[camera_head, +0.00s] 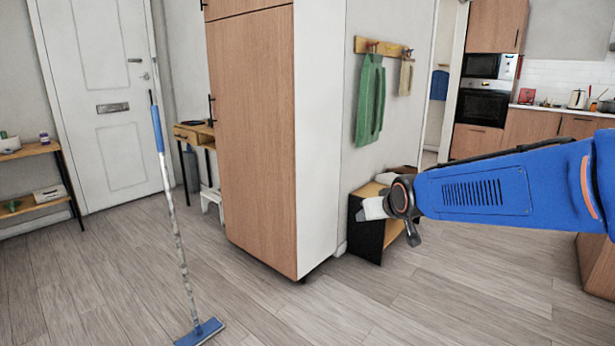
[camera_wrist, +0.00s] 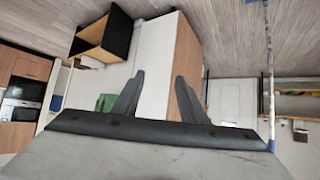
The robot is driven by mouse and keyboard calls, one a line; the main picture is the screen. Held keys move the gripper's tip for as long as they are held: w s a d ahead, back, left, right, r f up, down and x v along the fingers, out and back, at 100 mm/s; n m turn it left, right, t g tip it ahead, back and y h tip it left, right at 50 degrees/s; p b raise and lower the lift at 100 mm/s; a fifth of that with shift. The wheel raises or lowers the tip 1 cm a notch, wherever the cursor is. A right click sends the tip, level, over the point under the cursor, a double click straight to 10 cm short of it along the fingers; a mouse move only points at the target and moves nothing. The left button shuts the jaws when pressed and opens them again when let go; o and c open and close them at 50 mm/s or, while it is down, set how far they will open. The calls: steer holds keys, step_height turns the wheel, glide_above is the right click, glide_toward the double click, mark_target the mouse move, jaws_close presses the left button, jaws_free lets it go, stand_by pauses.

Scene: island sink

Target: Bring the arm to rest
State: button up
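My blue arm (camera_head: 500,190) reaches in from the right edge of the head view, roughly level above the floor. Its wrist end is in front of the low black and wood bench, with my gripper's fingers mostly hidden there. In the wrist view my gripper (camera_wrist: 152,98) shows two dark fingers, spread apart with nothing between them. The wrist picture appears upside down, with the floor at the top.
A tall wooden cabinet (camera_head: 252,140) stands mid-left. A blue mop (camera_head: 172,200) stands upright on the floor. The bench (camera_head: 367,232) is below a rack with a green cloth (camera_head: 370,100). A shelf (camera_head: 35,207) stands far left.

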steer(key=s+d+f+g, duration=0.2)
steer(key=s+d+f, duration=0.1)
steer(key=s, duration=0.9)
steer(key=s+d+f+m+g+h, duration=0.1)
steer(key=s+d+f, duration=0.2)
steer(key=s, duration=0.9)
steer(key=s+d+f+m+g+h, duration=0.1)
steer(key=s+d, duration=0.4)
steer(key=s, duration=0.8)
steer(key=shift+f+g, duration=0.8)
steer(key=shift+f, duration=0.15)
steer(key=shift+w+d, duration=0.1)
steer(key=shift+c, duration=0.9)
steer(key=shift+d, duration=0.15)
